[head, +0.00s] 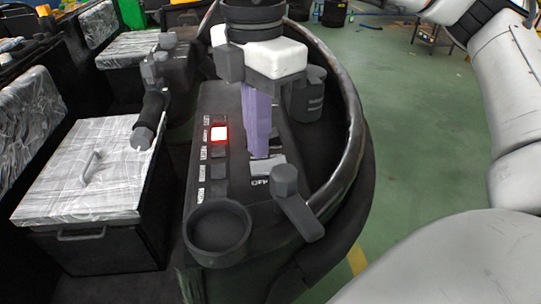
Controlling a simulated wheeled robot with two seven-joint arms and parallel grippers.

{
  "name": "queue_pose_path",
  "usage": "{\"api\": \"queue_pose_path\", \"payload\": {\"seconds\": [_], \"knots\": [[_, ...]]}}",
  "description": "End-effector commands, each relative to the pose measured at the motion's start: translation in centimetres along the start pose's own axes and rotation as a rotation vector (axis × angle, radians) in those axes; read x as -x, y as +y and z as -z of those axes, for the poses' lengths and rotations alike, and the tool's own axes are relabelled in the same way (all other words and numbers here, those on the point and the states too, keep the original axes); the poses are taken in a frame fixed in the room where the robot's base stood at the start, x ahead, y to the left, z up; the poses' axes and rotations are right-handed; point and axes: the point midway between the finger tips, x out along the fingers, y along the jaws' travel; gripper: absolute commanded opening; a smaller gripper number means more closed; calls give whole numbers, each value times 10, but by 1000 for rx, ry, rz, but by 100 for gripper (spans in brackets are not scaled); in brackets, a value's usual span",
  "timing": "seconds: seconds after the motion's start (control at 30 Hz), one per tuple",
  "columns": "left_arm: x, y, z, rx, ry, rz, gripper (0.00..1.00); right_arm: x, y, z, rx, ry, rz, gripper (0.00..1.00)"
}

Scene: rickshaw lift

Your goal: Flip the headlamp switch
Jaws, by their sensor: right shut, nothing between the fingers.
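A black control panel (236,190) carries a column of switches with small white labels, too small to read surely. One switch (219,133) glows red and white; the others are dark. I cannot tell which is the headlamp switch. My right gripper (258,152) points down over the panel, its purple fingers shut and empty. The fingertips are right of the switch column, near a pale plate (268,169); whether they touch the panel is unclear. The lit switch lies left of the fingers. My left gripper is not in view.
A dark lever (298,212) and a round cup holder (218,232) stand at the panel's near end. A curved dark rim (352,135) borders the right. A plastic-wrapped seat box (85,170) and a black-gripped lever (152,110) are left. Green floor is open at right.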

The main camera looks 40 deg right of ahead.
Motion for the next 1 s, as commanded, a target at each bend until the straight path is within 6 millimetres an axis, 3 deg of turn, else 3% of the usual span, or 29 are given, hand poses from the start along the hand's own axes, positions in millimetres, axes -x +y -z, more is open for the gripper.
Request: {"api": "queue_pose_path", "payload": {"seconds": [0.5, 1.0], "knots": [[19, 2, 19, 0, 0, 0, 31, 43, 0, 0, 0, 1, 0, 0], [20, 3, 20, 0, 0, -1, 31, 47, 0, 0, 0, 0, 0, 0]]}}
